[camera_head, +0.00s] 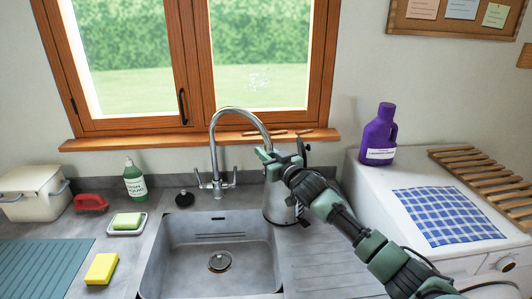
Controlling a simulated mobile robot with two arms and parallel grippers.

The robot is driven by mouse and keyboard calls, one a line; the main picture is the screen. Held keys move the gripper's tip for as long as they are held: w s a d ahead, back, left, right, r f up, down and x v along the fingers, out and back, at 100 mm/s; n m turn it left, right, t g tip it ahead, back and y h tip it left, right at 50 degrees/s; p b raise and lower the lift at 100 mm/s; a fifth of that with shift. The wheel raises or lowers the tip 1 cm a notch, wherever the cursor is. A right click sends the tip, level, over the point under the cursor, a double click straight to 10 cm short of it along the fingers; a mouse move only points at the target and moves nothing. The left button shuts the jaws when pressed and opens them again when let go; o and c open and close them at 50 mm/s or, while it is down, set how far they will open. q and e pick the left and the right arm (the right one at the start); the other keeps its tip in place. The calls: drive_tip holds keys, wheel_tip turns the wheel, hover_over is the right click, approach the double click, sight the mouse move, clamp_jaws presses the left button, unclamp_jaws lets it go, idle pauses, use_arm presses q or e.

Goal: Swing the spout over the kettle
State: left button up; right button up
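The chrome tap spout (238,109) rises behind the sink and arcs to the right. Its end comes down at my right gripper (266,156). A grey metal kettle (276,208) stands at the right edge of the sink basin, below the spout's end and partly hidden by my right gripper and arm. The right gripper's fingertips overlap the spout's end in the picture. I cannot tell whether they are closed on it or only beside it. My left gripper is not in view.
The sink basin (180,270) is empty. A purple bottle (380,135) stands right. The window sill (110,143) runs behind the tap.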

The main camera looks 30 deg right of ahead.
drive_tip(key=o, duration=0.4)
drive_tip(key=shift+a, duration=0.1)
drive_tip(key=shift+w+a, duration=0.1)
drive_tip(key=shift+w, duration=0.1)
drive_tip(key=shift+s, duration=0.15)
drive_tip(key=s+b, duration=0.2)
drive_tip(key=s, duration=0.5)
drive_tip(key=shift+s, duration=0.3)
